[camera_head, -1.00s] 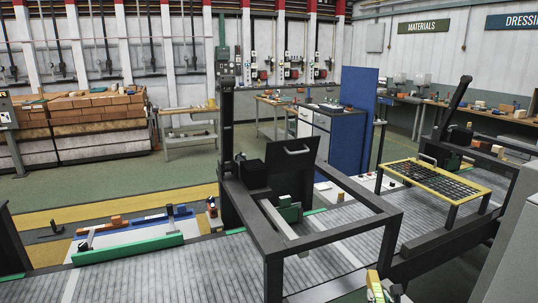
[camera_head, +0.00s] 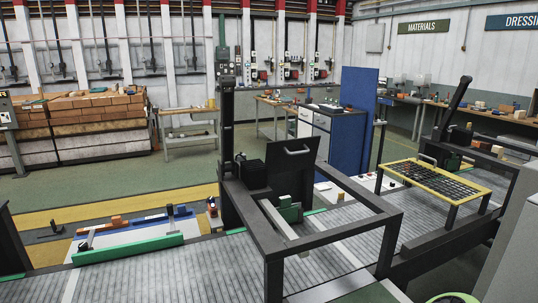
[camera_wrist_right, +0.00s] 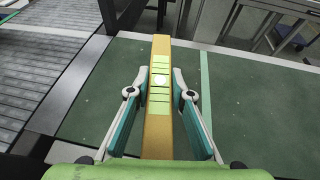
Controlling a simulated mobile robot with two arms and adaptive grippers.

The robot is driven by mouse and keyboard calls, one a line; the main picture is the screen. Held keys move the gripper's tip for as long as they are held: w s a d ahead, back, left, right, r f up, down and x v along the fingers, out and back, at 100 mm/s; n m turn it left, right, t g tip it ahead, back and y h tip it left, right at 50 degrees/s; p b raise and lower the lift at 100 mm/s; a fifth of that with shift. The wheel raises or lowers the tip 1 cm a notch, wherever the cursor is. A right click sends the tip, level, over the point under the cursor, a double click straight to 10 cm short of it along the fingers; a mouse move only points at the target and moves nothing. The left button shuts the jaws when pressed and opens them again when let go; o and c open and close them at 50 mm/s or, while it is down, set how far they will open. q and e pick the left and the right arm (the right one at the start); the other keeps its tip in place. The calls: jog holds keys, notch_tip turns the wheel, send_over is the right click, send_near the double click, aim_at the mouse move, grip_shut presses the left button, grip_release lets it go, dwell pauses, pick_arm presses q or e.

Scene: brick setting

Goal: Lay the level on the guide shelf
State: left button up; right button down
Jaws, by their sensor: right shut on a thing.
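The level is a long yellow bar (camera_wrist_right: 158,130) with pale green marked windows along its top, seen in the right wrist view. My right gripper (camera_wrist_right: 161,80) is shut on it, with one teal-padded finger along each side. The level points away from the wrist, above a dark green surface (camera_wrist_right: 100,110). The level is not visible in the head view. My left gripper is not in view. I cannot tell for sure which part is the guide shelf.
A ribbed grey conveyor (camera_head: 180,275) crosses the foreground, with a dark frame (camera_head: 335,238) standing over it. A green rail (camera_head: 128,249) lies along its far edge. A yellow-edged rack (camera_head: 435,180) stands at the right. Brick stacks (camera_head: 100,110) are at the back left.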

jog(key=s+d+r+m+g+h, duration=0.1)
jog(key=s+d+r+m+g, duration=0.45)
jog(key=s+d, duration=0.55)
jog(key=s+d+r+m+g, duration=0.45)
jog(key=s+d+r, duration=0.3)
jog(key=s, duration=0.45)
jog(key=w+a+r+n+t+y, duration=0.1)
jog(key=w+a+n+t, duration=0.25)
jog(key=a, duration=0.35)
jog(key=w+a+r+n+t, duration=0.15)
jog(key=a+n+t, duration=0.25)
jog(key=a, duration=0.4)
jog(key=w+a+n+t+y, duration=0.1)
jog(key=w+a+n+t, duration=0.25)
jog(key=a, duration=0.35)
jog(key=shift+n+t, duration=0.3)
jog(key=shift+t, duration=0.1)
jog(key=f+b, duration=0.5)
jog(key=b, duration=0.1)
jog(key=shift+s+f, duration=0.2)
jog(key=shift+f, duration=0.2)
